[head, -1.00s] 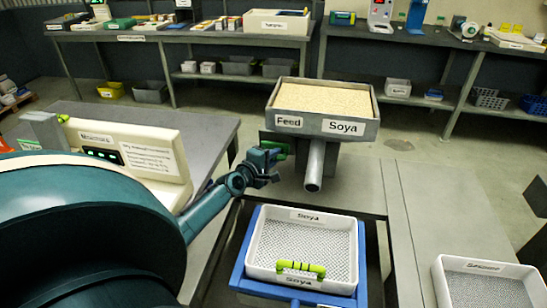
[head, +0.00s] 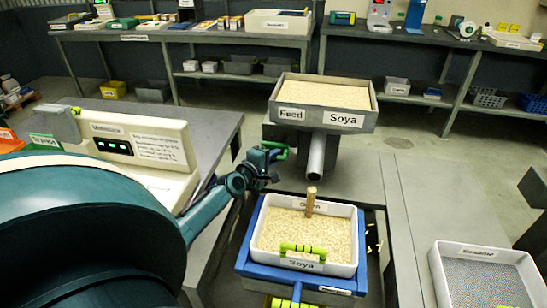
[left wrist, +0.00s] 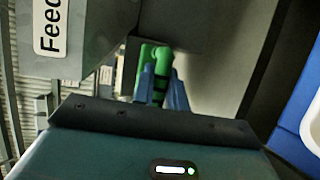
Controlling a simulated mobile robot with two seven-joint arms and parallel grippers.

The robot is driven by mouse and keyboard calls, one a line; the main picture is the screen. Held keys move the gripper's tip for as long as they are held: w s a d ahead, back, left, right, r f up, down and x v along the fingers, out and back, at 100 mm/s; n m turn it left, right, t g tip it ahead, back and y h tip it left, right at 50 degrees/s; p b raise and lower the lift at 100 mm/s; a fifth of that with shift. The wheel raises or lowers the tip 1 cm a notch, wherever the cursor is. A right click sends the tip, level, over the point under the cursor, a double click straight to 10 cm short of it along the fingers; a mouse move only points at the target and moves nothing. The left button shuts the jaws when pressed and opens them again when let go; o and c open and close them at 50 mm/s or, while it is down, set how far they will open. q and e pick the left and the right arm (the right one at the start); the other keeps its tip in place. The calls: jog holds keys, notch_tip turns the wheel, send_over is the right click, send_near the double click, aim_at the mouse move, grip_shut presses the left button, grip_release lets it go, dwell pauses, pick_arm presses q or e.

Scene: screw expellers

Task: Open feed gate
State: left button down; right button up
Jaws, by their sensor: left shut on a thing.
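The grey feed hopper (head: 372,105), labelled "Feed" and "Soya", holds pale beans. Its round spout (head: 316,157) points down toward the white Soya tray (head: 350,262). A tan column of beans (head: 310,201) shows between the spout and the tray, and beans cover the tray floor. The green gate handle (head: 280,151) is at the hopper's lower left. My left gripper (head: 268,163) is shut on this handle. In the left wrist view, the green handle (left wrist: 160,58) is between my blue fingers (left wrist: 161,88). My right gripper is not in view.
The Soya tray sits in a blue frame (head: 241,265) and has a green grip at its front. A few beans lie right of the frame. A white mesh tray (head: 438,285) stands at right. A cream control box (head: 185,155) is at left.

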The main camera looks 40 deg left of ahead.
pick_arm(q)
jog(key=shift+w, duration=0.15)
jog(key=c, duration=1.4)
grip_release()
jog(key=shift+a, duration=0.1)
jog(key=shift+s, duration=0.35)
jog(key=s+d+r+p, duration=0.1)
jog(key=s+r, duration=0.1)
jog(key=s, duration=1)
jog(key=shift+d+r+p, duration=0.2)
jog(key=shift+p, duration=0.15)
jog(key=shift+s, duration=0.15)
